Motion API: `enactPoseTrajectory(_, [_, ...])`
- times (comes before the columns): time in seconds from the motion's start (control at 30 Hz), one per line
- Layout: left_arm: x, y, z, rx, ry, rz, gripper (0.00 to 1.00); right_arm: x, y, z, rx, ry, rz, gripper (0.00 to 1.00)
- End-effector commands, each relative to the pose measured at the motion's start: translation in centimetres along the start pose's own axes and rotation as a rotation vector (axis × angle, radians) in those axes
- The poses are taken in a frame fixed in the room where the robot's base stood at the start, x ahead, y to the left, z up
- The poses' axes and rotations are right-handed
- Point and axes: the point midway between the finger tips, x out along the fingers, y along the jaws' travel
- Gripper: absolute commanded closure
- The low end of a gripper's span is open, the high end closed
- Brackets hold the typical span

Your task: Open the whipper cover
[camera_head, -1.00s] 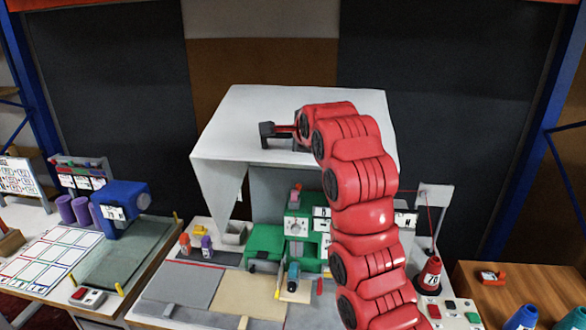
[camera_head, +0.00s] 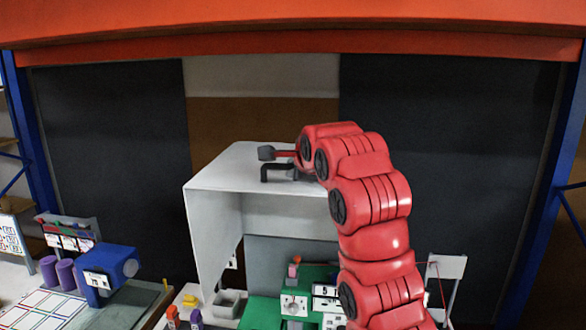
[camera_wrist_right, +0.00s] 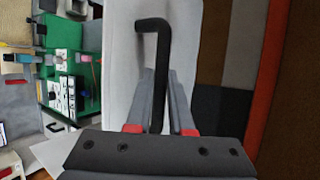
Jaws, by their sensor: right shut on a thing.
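The white whipper cover (camera_head: 235,168) is a hood raised over the green whipper machine (camera_head: 260,312), with its open front showing a grey back panel. A dark bar handle (camera_head: 272,167) stands on the cover's upper face. My right gripper (camera_head: 290,163) is at this handle, its arm coming up from the lower right. In the right wrist view the black handle (camera_wrist_right: 152,60) runs between the two grey fingers of the right gripper (camera_wrist_right: 158,100), and they are shut on it. The right end of the cover is hidden behind my red arm. My left gripper is not in view.
A blue machine (camera_head: 108,272) and purple cylinders (camera_head: 57,274) stand on the left table. A grey bin (camera_head: 227,303) and small bottles (camera_head: 195,318) sit below the cover's left side. An orange beam (camera_head: 300,38) crosses above, with clear space between it and the cover.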

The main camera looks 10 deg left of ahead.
Motion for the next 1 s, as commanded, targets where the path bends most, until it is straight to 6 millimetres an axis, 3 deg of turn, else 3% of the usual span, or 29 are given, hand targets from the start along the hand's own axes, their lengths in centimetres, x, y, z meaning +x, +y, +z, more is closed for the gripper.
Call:
enactPoseTrajectory(0.03, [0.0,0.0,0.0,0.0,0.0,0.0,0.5,0.1,0.1,-0.2,0.001,0.005,0.003,0.77])
enactPoseTrajectory(0.2, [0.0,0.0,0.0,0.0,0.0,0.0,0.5,0.1,0.1,-0.1,0.001,0.003,0.002,0.5])
enactPoseTrajectory(0.73, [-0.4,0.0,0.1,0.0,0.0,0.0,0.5,-0.4,0.1,0.0,0.0,0.0,0.0,0.5])
enactPoseTrajectory(0.87, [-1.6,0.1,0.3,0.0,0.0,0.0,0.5,-2.1,0.3,-0.1,0.0,-0.001,-0.003,0.5])
enactPoseTrajectory(1.0, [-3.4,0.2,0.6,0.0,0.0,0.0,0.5,-5.6,0.4,0.0,0.0,-0.002,-0.008,0.5])
